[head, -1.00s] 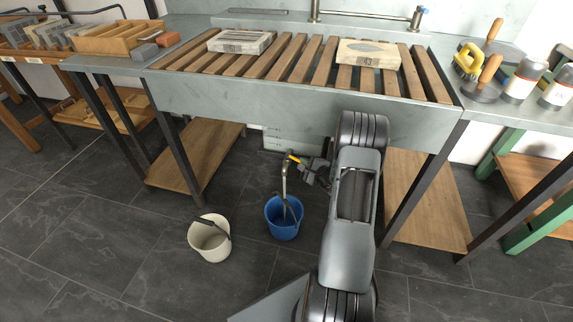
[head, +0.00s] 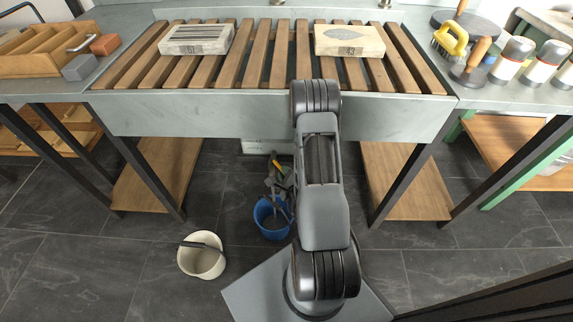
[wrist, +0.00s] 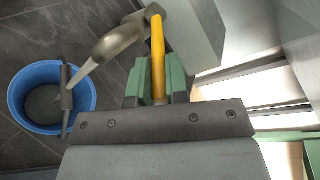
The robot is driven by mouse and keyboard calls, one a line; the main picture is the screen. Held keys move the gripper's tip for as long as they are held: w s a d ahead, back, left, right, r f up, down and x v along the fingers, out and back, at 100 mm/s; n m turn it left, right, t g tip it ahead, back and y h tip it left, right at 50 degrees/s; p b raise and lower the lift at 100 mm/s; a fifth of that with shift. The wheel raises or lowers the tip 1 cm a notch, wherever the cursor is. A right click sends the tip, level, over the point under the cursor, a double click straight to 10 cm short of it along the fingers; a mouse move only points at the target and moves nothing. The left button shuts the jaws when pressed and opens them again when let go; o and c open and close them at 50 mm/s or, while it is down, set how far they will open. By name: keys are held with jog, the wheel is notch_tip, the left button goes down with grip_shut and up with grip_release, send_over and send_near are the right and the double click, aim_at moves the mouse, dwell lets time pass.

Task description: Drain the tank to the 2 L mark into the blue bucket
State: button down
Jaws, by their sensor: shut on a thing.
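The blue bucket (head: 268,232) stands on the floor under the trough's front edge; it also shows in the wrist view (wrist: 17,98), with grey contents. The pale tank (head: 256,147) sits under the trough, mostly hidden; its level and marks cannot be read. In the wrist view, my gripper (wrist: 158,82) is shut on the yellow tap lever (wrist: 158,45). The metal spout (wrist: 118,40) curves from the lever toward the bucket, and a pale streak (wrist: 82,76) runs from its end into the bucket. In the head view, my gripper (head: 281,180) is small and partly hidden.
A cream bucket (head: 203,262) stands left of the blue one. The slatted trough (head: 270,115) above holds two stone blocks (head: 197,40) (head: 349,42). Dark table legs (head: 150,178) (head: 402,185) flank the space. Floor left of the cream bucket is clear.

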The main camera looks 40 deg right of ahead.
dwell(0.4)
jog(key=c, duration=1.1)
grip_release()
